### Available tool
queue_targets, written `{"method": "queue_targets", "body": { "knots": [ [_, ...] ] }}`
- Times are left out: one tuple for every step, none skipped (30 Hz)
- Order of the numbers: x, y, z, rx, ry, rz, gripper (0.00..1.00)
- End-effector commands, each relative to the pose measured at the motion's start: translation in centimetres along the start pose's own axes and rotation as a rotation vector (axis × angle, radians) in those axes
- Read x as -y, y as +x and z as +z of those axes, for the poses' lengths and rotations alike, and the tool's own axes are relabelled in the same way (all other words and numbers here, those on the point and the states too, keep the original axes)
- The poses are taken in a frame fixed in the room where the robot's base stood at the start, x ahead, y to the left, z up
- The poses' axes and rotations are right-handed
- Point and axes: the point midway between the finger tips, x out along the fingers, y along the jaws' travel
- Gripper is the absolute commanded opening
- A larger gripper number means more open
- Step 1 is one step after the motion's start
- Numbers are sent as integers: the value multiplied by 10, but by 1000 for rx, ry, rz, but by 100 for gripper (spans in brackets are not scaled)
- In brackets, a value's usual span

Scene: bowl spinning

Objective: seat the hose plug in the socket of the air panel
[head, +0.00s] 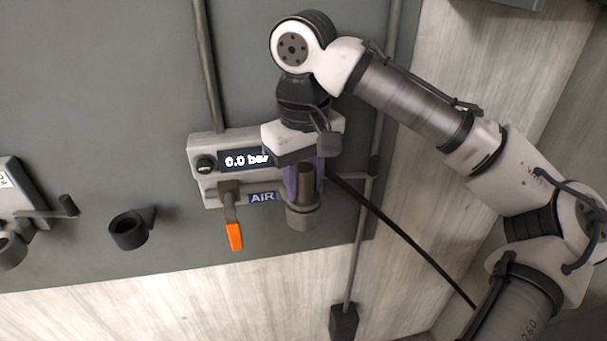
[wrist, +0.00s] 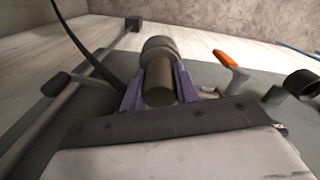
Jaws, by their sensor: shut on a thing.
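The air panel (head: 207,143) is a light grey box on the wall, with a display reading 0.0 bar and a blue AIR label (head: 263,197). My gripper (head: 304,182) is in front of the panel's right side, its purple fingers shut on the olive-brown hose plug (head: 306,178). The plug also shows between the fingers in the wrist view (wrist: 159,82). A wider grey collar (head: 303,215) is at the plug's far end, also in the wrist view (wrist: 158,47). I cannot tell whether this collar is the socket or part of the plug. My gripper hides the panel behind it.
An orange-handled valve lever (head: 234,235) hangs just left of the plug. A black hose (head: 420,250) runs from near the gripper to the lower right. A vertical pipe (head: 359,240) stands right of the panel. A dark ring holder (head: 129,231) is at left.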

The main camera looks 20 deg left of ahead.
Motion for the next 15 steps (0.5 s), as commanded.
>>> {"method": "queue_targets", "body": {
  "knots": [
    [0, 0, 0, 0, 0, 0, 4],
    [0, 0, 0, 0, 0, 0, 4],
    [0, 0, 0, 0, 0, 0, 4],
    [0, 0, 0, 0, 0, 0, 4],
    [0, 0, 0, 0, 0, 0, 4],
    [0, 0, 0, 0, 0, 0, 4],
    [0, 0, 0, 0, 0, 0, 4],
    [0, 0, 0, 0, 0, 0, 33],
    [0, 0, 0, 0, 0, 0, 38],
    [0, 0, 0, 0, 0, 0, 42],
    [0, 0, 0, 0, 0, 0, 46],
    [0, 0, 0, 0, 0, 0, 51],
    [0, 0, 0, 0, 0, 0, 55],
    [0, 0, 0, 0, 0, 0, 56],
    [0, 0, 0, 0, 0, 0, 56]
  ]
}}
